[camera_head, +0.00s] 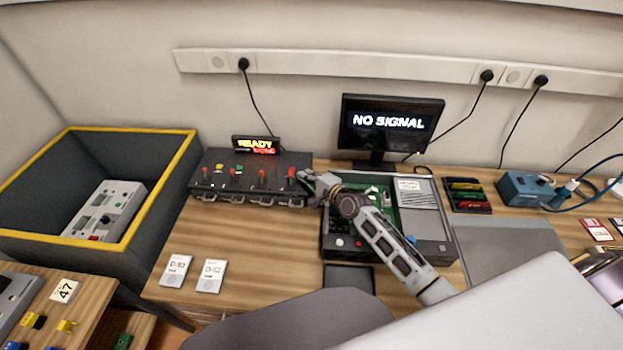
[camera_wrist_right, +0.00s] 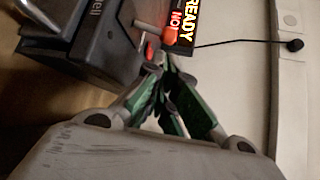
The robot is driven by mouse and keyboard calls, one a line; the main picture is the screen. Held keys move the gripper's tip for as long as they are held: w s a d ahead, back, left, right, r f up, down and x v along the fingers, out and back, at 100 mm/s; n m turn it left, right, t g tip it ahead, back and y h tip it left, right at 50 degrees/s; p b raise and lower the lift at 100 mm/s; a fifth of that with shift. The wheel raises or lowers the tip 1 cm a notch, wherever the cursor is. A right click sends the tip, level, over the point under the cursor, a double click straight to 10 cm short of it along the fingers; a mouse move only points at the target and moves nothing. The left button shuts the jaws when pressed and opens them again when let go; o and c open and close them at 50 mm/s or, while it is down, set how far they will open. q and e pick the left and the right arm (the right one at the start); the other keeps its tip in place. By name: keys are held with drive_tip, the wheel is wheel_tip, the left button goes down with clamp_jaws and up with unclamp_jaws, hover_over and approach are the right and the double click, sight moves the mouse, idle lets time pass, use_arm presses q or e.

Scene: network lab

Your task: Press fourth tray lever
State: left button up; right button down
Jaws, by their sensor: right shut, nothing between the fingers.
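A black tray unit (camera_head: 250,187) stands at the back of the wooden desk with a row of levers with red tips along its top. The fourth lever (camera_head: 291,173), at the right end, has a red handle. My right gripper (camera_head: 308,178) is shut and empty, just right of that lever; I cannot tell whether it touches. In the right wrist view its green-sided fingers (camera_wrist_right: 172,72) come together close to a red lever tip (camera_wrist_right: 149,50). The unit's dark body (camera_wrist_right: 85,50) fills the upper left there. My left gripper is not in view.
A lit sign (camera_head: 256,145) reading "READY" stands behind the unit. A "NO SIGNAL" monitor (camera_head: 388,120) is at the back. An open device with a green board (camera_head: 335,246) lies under my right arm. Two white cards (camera_head: 209,276) lie in front; the desk before the unit is clear.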

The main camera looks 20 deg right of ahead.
drive_tip(key=shift+x, duration=1.25)
drive_tip(key=shift+w, duration=0.1)
drive_tip(key=shift+s+a+r, duration=0.1)
drive_tip(key=shift+s+r, duration=0.1)
drive_tip(key=shift+s, duration=0.05)
idle(0.7)
drive_tip(key=shift+s+a+r+n+t+b, duration=0.1)
drive_tip(key=shift+s+n+t+b, duration=0.1)
drive_tip(key=shift+n+t+b, duration=0.3)
idle(0.7)
drive_tip(key=shift+s+a+r, duration=0.15)
drive_tip(key=shift+s+r, duration=0.05)
drive_tip(key=shift+s, duration=0.1)
idle(0.4)
drive_tip(key=shift+s+a+r+p, duration=0.15)
drive_tip(key=shift+s+a+p, duration=0.1)
drive_tip(key=shift+s+p, duration=0.25)
drive_tip(key=shift+s+d, duration=0.1)
